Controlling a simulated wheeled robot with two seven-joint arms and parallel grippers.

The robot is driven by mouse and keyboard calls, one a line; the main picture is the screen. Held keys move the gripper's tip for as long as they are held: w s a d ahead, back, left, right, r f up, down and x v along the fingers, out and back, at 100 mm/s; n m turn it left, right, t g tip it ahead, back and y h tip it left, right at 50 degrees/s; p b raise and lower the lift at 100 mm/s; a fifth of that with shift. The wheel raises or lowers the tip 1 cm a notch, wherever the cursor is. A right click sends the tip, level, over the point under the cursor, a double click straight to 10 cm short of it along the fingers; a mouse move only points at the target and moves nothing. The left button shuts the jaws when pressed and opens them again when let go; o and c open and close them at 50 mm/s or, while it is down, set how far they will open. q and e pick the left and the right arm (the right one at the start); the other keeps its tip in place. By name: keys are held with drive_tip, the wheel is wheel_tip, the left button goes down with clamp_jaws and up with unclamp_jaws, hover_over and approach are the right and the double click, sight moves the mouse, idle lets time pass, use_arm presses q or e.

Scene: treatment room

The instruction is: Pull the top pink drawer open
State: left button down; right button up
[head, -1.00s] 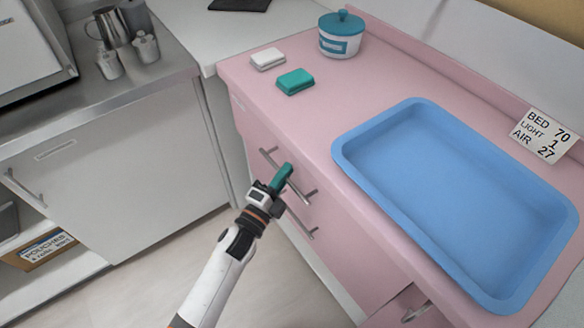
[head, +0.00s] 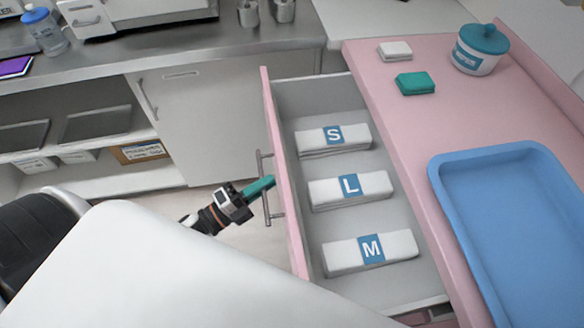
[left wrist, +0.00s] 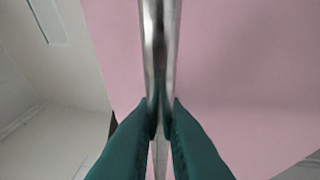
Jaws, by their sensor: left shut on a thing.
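The top pink drawer (head: 284,190) stands well open in the head view, pulled out to the left from the pink cabinet. Inside its grey box lie three white packs marked S (head: 333,139), L (head: 350,188) and M (head: 371,251). My left gripper (head: 268,184), with green fingertips, is shut on the drawer's metal bar handle (head: 267,200). In the left wrist view the green fingers (left wrist: 159,125) close around the handle (left wrist: 160,50), with the pink drawer front (left wrist: 230,80) behind it. My right gripper is not in view.
The pink counter (head: 395,135) carries a blue tray (head: 440,215), a green block (head: 415,83), a white block (head: 395,50) and a lidded jar (head: 480,50). A grey-white cabinet (head: 195,120) and open shelves stand to the left. Floor shows beside the drawer.

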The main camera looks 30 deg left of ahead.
use_arm(q)
drive_tip(key=shift+s+a, duration=0.65)
drive_tip(key=shift+a, duration=0.25)
drive_tip(key=shift+s+a, duration=0.6)
drive_tip(key=shift+a, duration=0.25)
drive_tip(key=c, duration=1.5)
unclamp_jaws()
drive_tip(key=shift+s+f, duration=0.1)
drive_tip(key=b+v, duration=0.2)
drive_tip(key=v, duration=1)
